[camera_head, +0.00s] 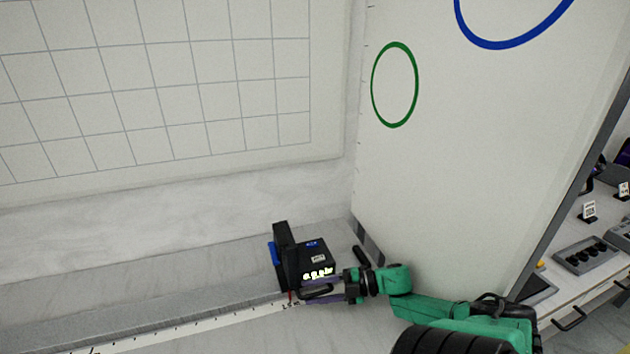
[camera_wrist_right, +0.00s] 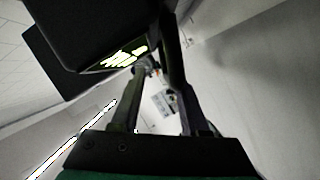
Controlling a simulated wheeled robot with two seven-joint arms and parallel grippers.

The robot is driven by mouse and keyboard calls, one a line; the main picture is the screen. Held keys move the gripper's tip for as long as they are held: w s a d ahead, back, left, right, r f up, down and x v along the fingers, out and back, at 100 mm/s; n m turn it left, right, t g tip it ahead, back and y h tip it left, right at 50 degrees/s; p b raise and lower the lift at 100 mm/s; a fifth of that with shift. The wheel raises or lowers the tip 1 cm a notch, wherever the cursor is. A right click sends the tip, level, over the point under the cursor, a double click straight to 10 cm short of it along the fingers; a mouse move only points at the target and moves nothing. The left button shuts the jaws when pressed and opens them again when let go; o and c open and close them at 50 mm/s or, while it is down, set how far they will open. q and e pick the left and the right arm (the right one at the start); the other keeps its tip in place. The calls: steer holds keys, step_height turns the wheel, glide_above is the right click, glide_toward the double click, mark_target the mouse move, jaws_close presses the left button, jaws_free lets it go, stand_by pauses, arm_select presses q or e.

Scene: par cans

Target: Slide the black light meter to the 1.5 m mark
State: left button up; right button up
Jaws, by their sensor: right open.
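The black light meter (camera_head: 312,257) stands on the bench at the marked scale (camera_head: 200,325), with a lit display on its front. The scale's "1.5" label shows just below it. My right gripper (camera_head: 318,288) is open at the meter's lower front, close to its front face; I cannot tell whether it touches. In the right wrist view the meter (camera_wrist_right: 90,25) fills the upper left, beside the two parted fingers (camera_wrist_right: 158,70), with no part of it clearly between them. My left gripper is not in view.
A white panel with a green ring (camera_head: 416,85) and a blue ring (camera_head: 500,46) rises behind my right arm. A gridded board (camera_head: 150,90) is at the upper left. A side bench (camera_head: 590,285) with grey devices is at the right. The bench left of the meter is clear.

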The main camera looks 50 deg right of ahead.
step_height(320, 180, up, 19)
steer(key=p, duration=1.6)
steer(key=shift+f, duration=0.15)
steer(key=shift+f, duration=0.1)
